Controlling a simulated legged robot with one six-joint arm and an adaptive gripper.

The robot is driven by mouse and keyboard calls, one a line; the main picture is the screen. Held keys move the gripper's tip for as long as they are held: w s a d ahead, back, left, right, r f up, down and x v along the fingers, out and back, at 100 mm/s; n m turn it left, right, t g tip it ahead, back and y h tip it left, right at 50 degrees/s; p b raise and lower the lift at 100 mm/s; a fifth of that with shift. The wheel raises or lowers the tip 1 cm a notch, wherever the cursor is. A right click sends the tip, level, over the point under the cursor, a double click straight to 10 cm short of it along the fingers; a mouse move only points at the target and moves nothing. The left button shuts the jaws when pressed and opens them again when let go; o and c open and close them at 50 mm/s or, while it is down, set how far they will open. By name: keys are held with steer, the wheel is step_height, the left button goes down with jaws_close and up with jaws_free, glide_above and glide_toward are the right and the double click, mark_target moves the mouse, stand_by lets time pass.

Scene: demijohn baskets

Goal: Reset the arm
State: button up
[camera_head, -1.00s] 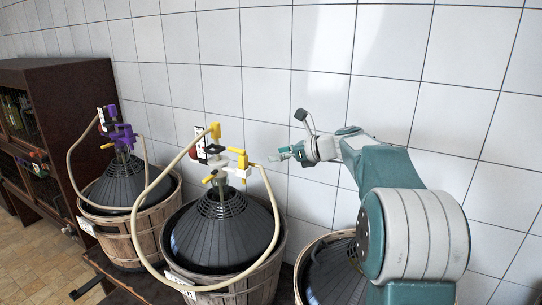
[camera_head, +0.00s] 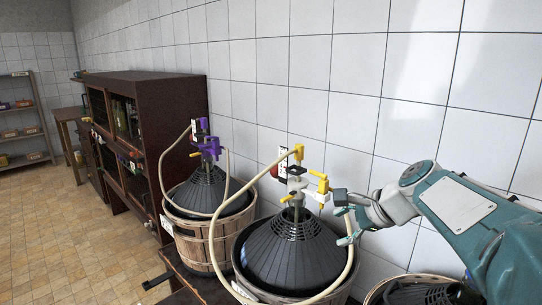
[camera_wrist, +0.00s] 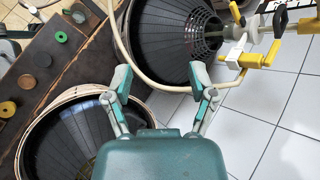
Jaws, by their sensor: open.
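My gripper (camera_head: 350,226) is at the end of my green and grey arm, just right of the middle demijohn's yellow-handled valve fitting (camera_head: 318,190) in the head view. A pale hose (camera_wrist: 150,72) and the dark cone of a demijohn basket (camera_wrist: 165,40) lie beyond the fingers. The yellow and white valve fitting (camera_wrist: 243,58) is to the right of the right finger. I cannot tell the exact gap between them.
Demijohns in wooden baskets stand in a row: one with a purple fitting (camera_head: 208,146), the middle one (camera_head: 290,250), and one at lower right (camera_head: 420,292). A dark cabinet (camera_head: 165,100) stands behind at left. White tiled wall (camera_head: 345,110) runs close behind. Open floor (camera_head: 70,215) is at left.

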steer(key=s+f+n+h, duration=0.3)
steer(key=s+f+n, duration=0.2)
steer(key=s+n, duration=0.3)
steer(key=s+f+n+h, duration=0.3)
steer(key=s+n, duration=0.5)
steer(key=s, duration=0.7)
steer(key=shift+s+d+f+g, duration=0.15)
steer(key=shift+d+f+g, duration=0.2)
steer(key=shift+f, duration=0.5)
